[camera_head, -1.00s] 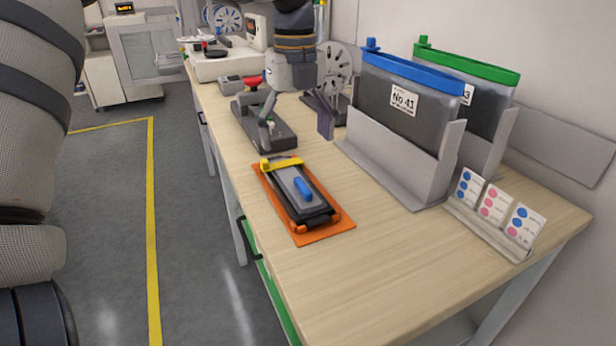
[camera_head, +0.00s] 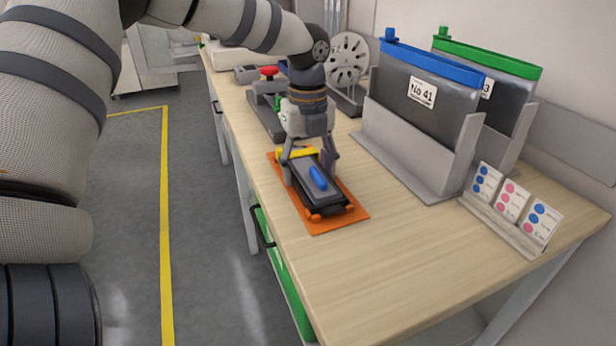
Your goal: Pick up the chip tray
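The chip tray (camera_head: 331,202) is a black tray with a grey top and a blue handle (camera_head: 318,178). It lies on an orange mat (camera_head: 352,216) on the wooden bench, with a yellow bar (camera_head: 297,152) at its far end and orange corner pieces at its near end. My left gripper (camera_head: 309,176) points down over the far half of the tray, one finger at each long side. The fingers look close to the sides; I cannot tell whether they press on it. The tray seems to rest on the mat. My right gripper is not in view.
Grey holders with blue-topped (camera_head: 424,100) and green-topped (camera_head: 500,62) containers stand to the right. A rack of dotted cards (camera_head: 512,215) is at the front right. A device with a red knob (camera_head: 269,71) and a reel (camera_head: 347,60) are behind. The near bench is clear.

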